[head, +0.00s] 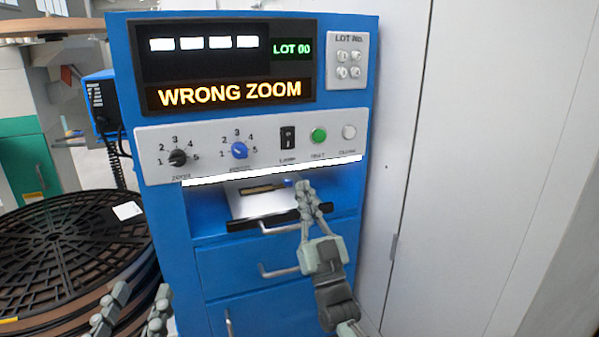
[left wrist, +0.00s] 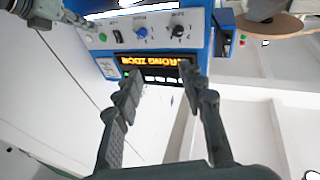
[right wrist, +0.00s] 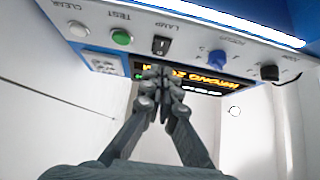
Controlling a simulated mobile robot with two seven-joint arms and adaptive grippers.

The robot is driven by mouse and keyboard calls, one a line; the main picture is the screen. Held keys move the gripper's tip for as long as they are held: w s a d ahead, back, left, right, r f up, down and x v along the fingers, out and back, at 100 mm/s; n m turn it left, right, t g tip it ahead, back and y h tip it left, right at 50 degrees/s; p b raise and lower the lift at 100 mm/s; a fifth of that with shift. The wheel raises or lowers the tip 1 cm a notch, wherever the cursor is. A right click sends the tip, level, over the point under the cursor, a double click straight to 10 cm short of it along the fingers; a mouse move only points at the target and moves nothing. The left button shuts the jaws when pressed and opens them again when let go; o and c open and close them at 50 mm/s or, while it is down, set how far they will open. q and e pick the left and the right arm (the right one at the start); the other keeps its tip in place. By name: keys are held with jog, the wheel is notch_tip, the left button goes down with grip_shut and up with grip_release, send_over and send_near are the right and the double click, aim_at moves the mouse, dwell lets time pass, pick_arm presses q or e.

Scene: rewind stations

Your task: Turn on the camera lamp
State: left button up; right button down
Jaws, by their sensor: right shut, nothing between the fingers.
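The blue station's control panel (head: 215,152) carries a black lamp rocker switch (head: 288,137) labelled LAMP. The switch also shows in the right wrist view (right wrist: 161,45) and, small, in the left wrist view (left wrist: 116,37). My right gripper (head: 302,184) is shut and empty, in front of the station just below the panel; in the right wrist view its fingertips lie just below the switch in the picture. I cannot tell whether they touch anything. My left gripper (head: 140,305) is open and empty at the lower left. The display (head: 230,94) reads WRONG ZOOM.
Beside the switch are a black zoom knob (head: 178,157), a blue knob (head: 239,150), a green test button (head: 319,135) and a white clear button (head: 349,131). An open drawer (head: 262,203) lies below a lit strip. Black reels (head: 70,250) stand at left, a white wall (head: 480,150) at right.

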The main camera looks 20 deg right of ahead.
pick_arm(q)
jog(key=shift+s+d+r+t+h, duration=0.1)
jog(key=shift+d+r+t+h, duration=0.1)
jog(key=shift+r, duration=0.3)
jog(key=shift+s+d+r+t+h, duration=0.1)
jog(key=shift+r+t, duration=0.1)
jog(key=shift+r, duration=0.25)
pick_arm(e)
jog(key=shift+v, duration=2.05)
jog(key=shift+w+f, duration=0.15)
jog(key=shift+f, duration=0.05)
